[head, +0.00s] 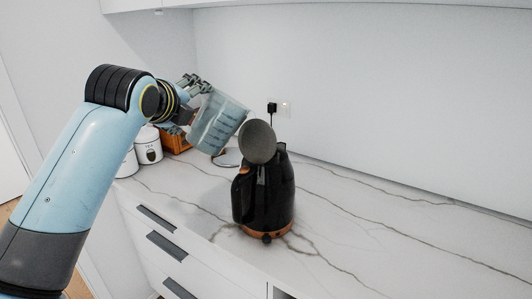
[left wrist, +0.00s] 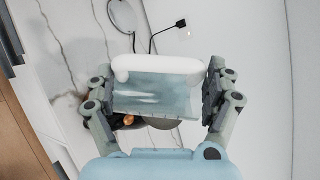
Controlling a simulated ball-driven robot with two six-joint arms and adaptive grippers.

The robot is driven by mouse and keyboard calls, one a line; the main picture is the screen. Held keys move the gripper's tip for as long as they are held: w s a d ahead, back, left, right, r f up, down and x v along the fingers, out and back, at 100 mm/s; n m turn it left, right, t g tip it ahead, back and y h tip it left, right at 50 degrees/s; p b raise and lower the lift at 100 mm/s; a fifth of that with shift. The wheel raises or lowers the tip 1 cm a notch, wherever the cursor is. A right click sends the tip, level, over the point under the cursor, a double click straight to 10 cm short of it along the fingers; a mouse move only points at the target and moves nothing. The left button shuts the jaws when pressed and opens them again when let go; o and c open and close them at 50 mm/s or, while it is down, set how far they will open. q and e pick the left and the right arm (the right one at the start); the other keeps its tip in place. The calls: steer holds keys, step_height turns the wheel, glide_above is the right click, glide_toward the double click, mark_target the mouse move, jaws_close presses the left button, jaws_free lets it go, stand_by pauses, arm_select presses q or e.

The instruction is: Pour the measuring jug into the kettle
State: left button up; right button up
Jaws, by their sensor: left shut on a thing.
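The clear measuring jug (head: 218,124) with dark scale marks is held in the air, tilted right toward the kettle. My left gripper (head: 188,104) is shut on it; in the left wrist view the jug (left wrist: 155,95) sits between both fingers. The black kettle (head: 263,200) stands upright on the counter with a copper-coloured base band. Its round grey lid (head: 257,142) is raised, and the jug's lower right edge is close to it. The kettle's opening is hidden by the lid. In the left wrist view the jug hides most of the kettle. My right gripper is not in view.
White canisters (head: 148,146) and a wooden box (head: 176,140) stand at the counter's left end. A black plug (head: 272,108) is in the wall behind the kettle. The marble counter (head: 400,245) is clear to the right. Drawers are below its front edge.

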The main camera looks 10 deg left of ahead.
arm_select(q)
steer(key=shift+r, duration=0.15)
steer(key=shift+w+r+p, duration=0.1)
steer(key=shift+r+p, duration=0.1)
steer(key=shift+p, duration=0.5)
steer(key=shift+d+r, duration=0.1)
steer(key=shift+r+m, duration=0.2)
steer(key=shift+m, duration=0.1)
steer(key=shift+w+d+r+m+g+y, duration=0.2)
steer(key=shift+r+m+g+y, duration=0.1)
steer(key=shift+r+g, duration=0.2)
steer(key=shift+w+d+r+m+g+y, duration=0.2)
steer(key=shift+r+m+g+y, duration=0.15)
steer(key=shift+r, duration=0.2)
stand_by(1.4)
steer(key=shift+d, duration=0.15)
steer(key=shift+w+d+r+m+g, duration=0.25)
steer(key=shift+r+g, duration=0.1)
steer(key=shift+r, duration=0.15)
stand_by(1.1)
steer(key=shift+r, duration=0.1)
